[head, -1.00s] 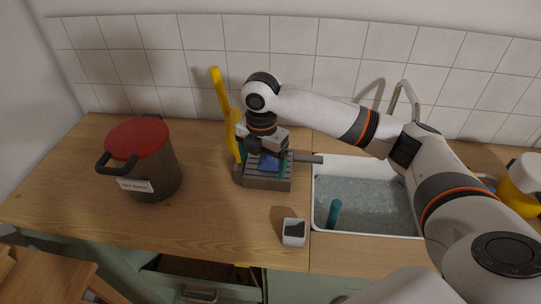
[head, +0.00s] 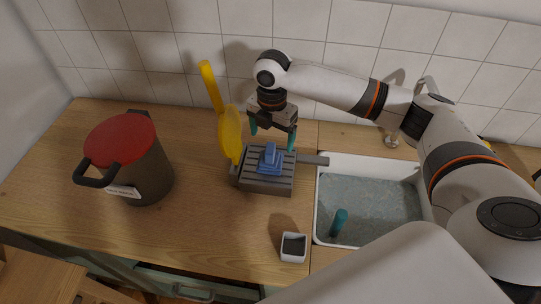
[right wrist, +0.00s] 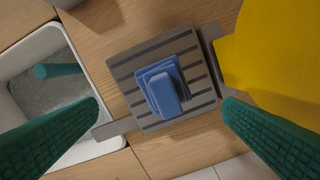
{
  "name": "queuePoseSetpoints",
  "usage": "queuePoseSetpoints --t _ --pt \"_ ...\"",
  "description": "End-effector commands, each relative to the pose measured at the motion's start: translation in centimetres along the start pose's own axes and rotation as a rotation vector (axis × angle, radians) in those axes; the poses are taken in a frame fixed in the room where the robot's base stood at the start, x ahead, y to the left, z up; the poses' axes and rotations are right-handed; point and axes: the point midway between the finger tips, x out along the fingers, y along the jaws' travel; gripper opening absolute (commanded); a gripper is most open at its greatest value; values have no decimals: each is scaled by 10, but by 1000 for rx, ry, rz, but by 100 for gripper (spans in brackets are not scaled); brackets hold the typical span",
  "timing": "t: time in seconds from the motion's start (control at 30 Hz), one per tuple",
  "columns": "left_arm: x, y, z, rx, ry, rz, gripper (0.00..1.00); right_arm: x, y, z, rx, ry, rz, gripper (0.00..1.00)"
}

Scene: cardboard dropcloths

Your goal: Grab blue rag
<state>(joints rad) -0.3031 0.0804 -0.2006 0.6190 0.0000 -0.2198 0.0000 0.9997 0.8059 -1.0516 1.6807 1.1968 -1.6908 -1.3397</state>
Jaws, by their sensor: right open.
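The blue rag (head: 270,159) lies folded in a small stack on a grey slatted rack (head: 266,186) on the wooden counter. In the right wrist view the rag (right wrist: 162,88) shows whole, near the middle of the rack (right wrist: 196,66). My right gripper (head: 273,142) is open and empty, with teal fingertips, above and just behind the rag. In the right wrist view its two fingers (right wrist: 160,125) stand wide apart, with the rag between and beyond them, untouched. My left gripper is not in view.
A yellow utensil (head: 230,130) stands upright beside the rack on the left. A dark pot with a red lid (head: 122,142) is farther left. The sink (head: 369,203) is on the right, with a teal object (head: 338,223) in it. A small white cup (head: 293,247) stands in front.

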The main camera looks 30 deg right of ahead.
Motion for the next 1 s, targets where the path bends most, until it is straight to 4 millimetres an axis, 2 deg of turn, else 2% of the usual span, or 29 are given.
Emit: queuePoseSetpoints --t 0.1,0.23,0.37,0.5,0.63,0.9,0.93,1.0 --pt "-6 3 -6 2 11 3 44 17 0 0 1 -1 2 90" --pt "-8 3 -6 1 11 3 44 27 0 0 0 0 1 90" --pt "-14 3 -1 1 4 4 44 37 -2 0 0 -1 2 90" --pt "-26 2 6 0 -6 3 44 58 -6 0 1 -1 3 90" --pt "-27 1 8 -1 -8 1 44 75 -5 -1 0 1 1 90" --pt "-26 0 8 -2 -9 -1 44 80 -6 -1 -1 1 0 90" --pt "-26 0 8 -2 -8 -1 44 80 -6 -1 -1 1 0 88" --pt "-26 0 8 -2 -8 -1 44 80 -6 -1 -1 1 0 77"
